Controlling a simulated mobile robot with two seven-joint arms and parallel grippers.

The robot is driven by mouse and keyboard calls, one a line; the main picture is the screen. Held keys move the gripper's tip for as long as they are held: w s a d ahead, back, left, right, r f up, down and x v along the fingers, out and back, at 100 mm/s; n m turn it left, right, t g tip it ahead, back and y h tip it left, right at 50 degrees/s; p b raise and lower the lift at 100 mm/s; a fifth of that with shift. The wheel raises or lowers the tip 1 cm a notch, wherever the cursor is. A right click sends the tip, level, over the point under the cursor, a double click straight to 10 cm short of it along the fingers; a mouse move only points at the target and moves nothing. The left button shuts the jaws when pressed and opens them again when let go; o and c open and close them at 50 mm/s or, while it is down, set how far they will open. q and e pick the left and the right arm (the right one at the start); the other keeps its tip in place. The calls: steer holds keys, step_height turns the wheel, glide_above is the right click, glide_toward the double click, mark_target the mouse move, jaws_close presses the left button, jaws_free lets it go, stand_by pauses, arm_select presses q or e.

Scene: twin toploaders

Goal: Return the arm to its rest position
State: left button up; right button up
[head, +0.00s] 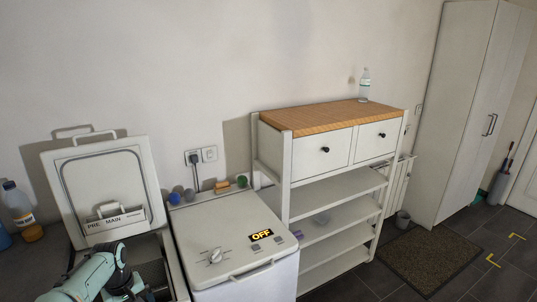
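My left arm (88,277), teal with dark joints, comes in at the lower left. Its front end is over the opening of the left toploader, whose white lid (98,172) stands raised with a drawer marked PRE and MAIN on its inner face. The fingers of my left gripper are not clear against the dark opening, so I cannot tell whether they are open or shut. My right arm and gripper are not in view. The right toploader (232,226) has its lid shut, with a knob and a display reading OFF.
A white shelf unit with a wooden top (325,116) stands right of the machines, a clear bottle (364,85) on it. Small coloured balls (189,194) lie along the right machine's back edge. Bottles (17,203) stand far left. A dark mat (430,259) lies on the floor.

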arm_select(q)
steer(key=s+d+f+m+h, duration=0.1)
steer(key=s+d+f, duration=0.25)
steer(key=f, duration=0.45)
steer(key=s+d+f+m+h, duration=0.1)
steer(key=s+d+f, duration=0.1)
steer(key=d+f, duration=0.5)
steer(key=s+d+f+m+h, duration=0.1)
steer(key=s+d+f, duration=0.2)
steer(key=f, duration=0.7)
steer(key=s+d+f+m, duration=0.1)
steer(key=s+d+f, duration=0.2)
steer(key=s, duration=0.6)
steer(key=s+d+f+m, duration=0.1)
steer(key=s+d+f, duration=0.3)
steer(key=s+d, duration=0.4)
steer(key=shift+s+f+g+h, duration=0.15)
steer(key=shift+s+g+h, duration=0.2)
steer(key=shift+s, duration=0.9)
